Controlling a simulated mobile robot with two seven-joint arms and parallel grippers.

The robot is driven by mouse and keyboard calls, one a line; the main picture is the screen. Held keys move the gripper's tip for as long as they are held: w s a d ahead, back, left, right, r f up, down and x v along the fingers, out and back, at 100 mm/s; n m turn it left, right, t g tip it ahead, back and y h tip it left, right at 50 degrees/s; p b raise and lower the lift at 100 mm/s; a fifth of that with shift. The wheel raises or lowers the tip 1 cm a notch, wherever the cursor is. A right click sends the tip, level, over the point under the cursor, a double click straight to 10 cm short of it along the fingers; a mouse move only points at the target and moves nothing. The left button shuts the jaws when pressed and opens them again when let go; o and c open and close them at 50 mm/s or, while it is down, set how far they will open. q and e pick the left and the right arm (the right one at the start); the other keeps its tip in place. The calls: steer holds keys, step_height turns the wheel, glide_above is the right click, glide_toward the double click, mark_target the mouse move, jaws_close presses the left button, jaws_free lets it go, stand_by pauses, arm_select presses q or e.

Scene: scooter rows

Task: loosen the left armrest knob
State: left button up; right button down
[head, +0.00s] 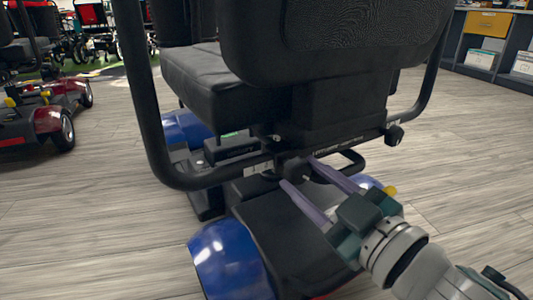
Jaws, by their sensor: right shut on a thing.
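A black scooter seat with armrests on bent tubes is seen from behind. The left armrest tube (150,120) runs down and under the seat into a crossbar. My right gripper (297,172) reaches in from the lower right with its purple fingers on either side of a small dark knob (296,168) at the crossbar. It is shut on this knob, which the fingers and shadow partly hide. Another black knob (394,135) sits on the right end of the crossbar, apart from my gripper. My left gripper is not in view.
The scooter's blue rear fender (228,258) and black rear cover (275,230) lie just below my gripper. A red scooter (45,115) stands at the left. Shelves (490,45) stand at the back right. Wood floor is clear at both sides.

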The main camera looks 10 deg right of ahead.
steer(key=n, duration=0.3)
steer(key=shift+n, duration=0.4)
steer(key=n, duration=0.3)
steer(key=shift+d+n, duration=0.1)
steer(key=shift+n, duration=0.2)
steer(key=n+b, duration=0.1)
steer(key=n, duration=0.3)
steer(key=shift+r, duration=0.15)
steer(key=shift+n, duration=1.4)
steer(key=shift+c, duration=1.8)
jaws_free()
